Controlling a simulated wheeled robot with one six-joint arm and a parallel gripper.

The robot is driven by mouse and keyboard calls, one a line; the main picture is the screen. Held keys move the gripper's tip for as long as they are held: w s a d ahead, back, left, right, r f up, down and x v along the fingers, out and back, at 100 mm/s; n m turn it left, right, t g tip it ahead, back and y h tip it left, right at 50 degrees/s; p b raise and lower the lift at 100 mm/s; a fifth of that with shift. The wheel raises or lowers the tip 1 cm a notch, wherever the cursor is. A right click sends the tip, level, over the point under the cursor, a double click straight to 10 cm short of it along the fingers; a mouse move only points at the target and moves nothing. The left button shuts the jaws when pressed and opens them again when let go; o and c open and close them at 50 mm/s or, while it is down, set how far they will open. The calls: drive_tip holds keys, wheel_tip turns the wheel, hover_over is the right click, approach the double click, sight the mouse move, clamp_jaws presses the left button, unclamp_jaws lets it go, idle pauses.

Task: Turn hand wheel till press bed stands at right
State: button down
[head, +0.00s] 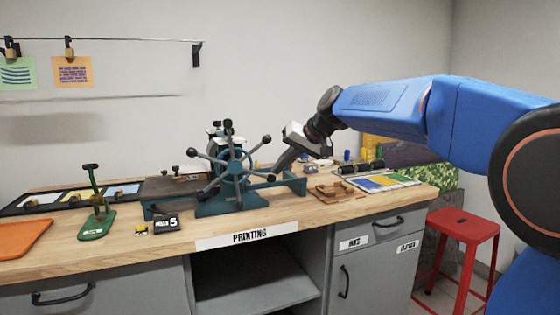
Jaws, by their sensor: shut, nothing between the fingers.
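The dark press bed (172,187) shows on the left side of the press, and the rails (290,182) at the right are bare. My gripper (276,172) reaches down from the upper right, its fingertips just right of the wheel. It is shut and empty. Whether its tips touch a spoke or knob cannot be told.
The bench (330,205) carries a green stand tool (95,210) and an orange tray (20,238) at left. A small black number sign (167,222) lies in front. Colour cards (385,182) and a roller (362,168) are at right. A red stool (464,228) stands beside the bench.

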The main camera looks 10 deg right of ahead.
sight(252, 218)
drive_tip(key=f+y, duration=0.1)
drive_tip(key=f, duration=0.1)
drive_tip(key=a+f+m+y, duration=0.1)
drive_tip(key=f+y, duration=0.1)
drive_tip(key=a+f+m+y, duration=0.1)
drive_tip(key=f+y, duration=0.1)
drive_tip(key=f, duration=0.1)
drive_tip(key=shift+s+g, duration=0.3)
drive_tip(key=shift+s+a+f+m+y, duration=0.15)
drive_tip(key=shift+a+f+m+y, duration=0.25)
drive_tip(key=shift+a+f+y, duration=0.25)
drive_tip(key=a+f, duration=0.1)
drive_tip(key=s+a+f, duration=0.1)
drive_tip(key=a+f, duration=0.1)
drive_tip(key=shift+s+a, duration=0.1)
drive_tip(key=shift+a, duration=0.2)
drive_tip(key=shift+s+a+f, duration=0.15)
drive_tip(key=shift+a+f, duration=0.1)
drive_tip(key=shift+a, duration=0.35)
drive_tip(key=shift+s+a+f, duration=0.15)
drive_tip(key=shift+a+f, duration=0.05)
drive_tip(key=shift+a, duration=0.35)
drive_tip(key=shift+d, duration=0.1)
